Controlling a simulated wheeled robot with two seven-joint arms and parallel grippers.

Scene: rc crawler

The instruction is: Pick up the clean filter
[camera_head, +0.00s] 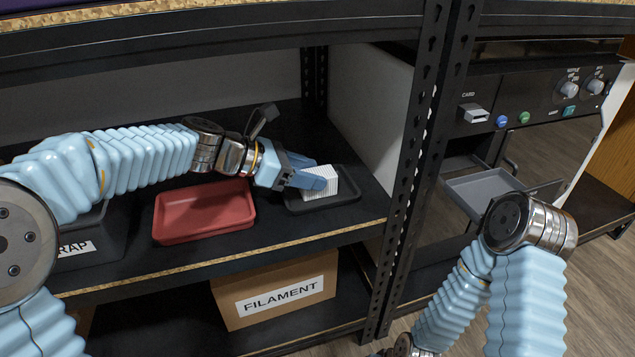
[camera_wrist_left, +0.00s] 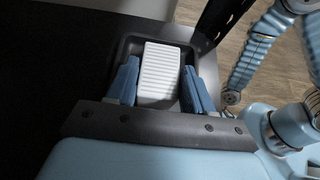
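The clean filter is a white, ribbed block (camera_head: 320,185) in a shallow dark tray (camera_head: 352,203) on the shelf. My left gripper (camera_head: 315,180) reaches in from the left and is at the filter. In the left wrist view the filter (camera_wrist_left: 159,75) stands between the two blue fingers (camera_wrist_left: 157,88) of my left gripper. The fingers are apart, with a narrow dark gap visible on the filter's right side and little or none on its left. My right arm shows at the lower right in the head view, but its gripper is out of sight.
A red tray (camera_head: 205,212) sits empty left of the dark tray. A FILAMENT box (camera_head: 275,290) stands below. A shelf post (camera_head: 415,150) stands right; beyond it is a machine with a grey drawer (camera_head: 490,188).

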